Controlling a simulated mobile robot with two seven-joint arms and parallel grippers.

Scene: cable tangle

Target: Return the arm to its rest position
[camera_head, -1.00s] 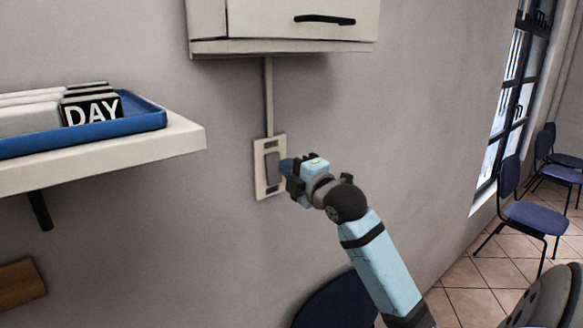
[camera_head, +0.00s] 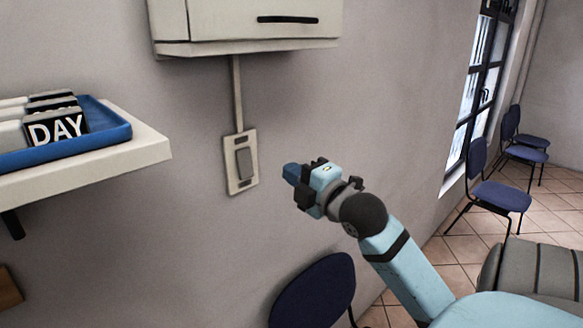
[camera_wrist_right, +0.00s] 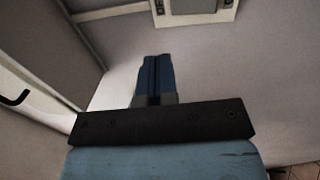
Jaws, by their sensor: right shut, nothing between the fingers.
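My right gripper (camera_head: 292,173) is in the middle of the head view, shut and empty. Its blue fingers lie together in the right wrist view (camera_wrist_right: 153,78). It is to the right of the wall switch (camera_head: 241,162), with a clear gap of bare wall between them in the picture. Part of the switch plate also shows at the top of the right wrist view (camera_wrist_right: 195,8). My right arm reaches up from the lower right. My left gripper is not in view.
A white cabinet (camera_head: 243,22) hangs above the switch. A shelf (camera_head: 95,165) with a blue tray (camera_head: 105,130) and a DAY card (camera_head: 55,128) is at left. More chairs (camera_head: 500,190) are by the window (camera_head: 478,95).

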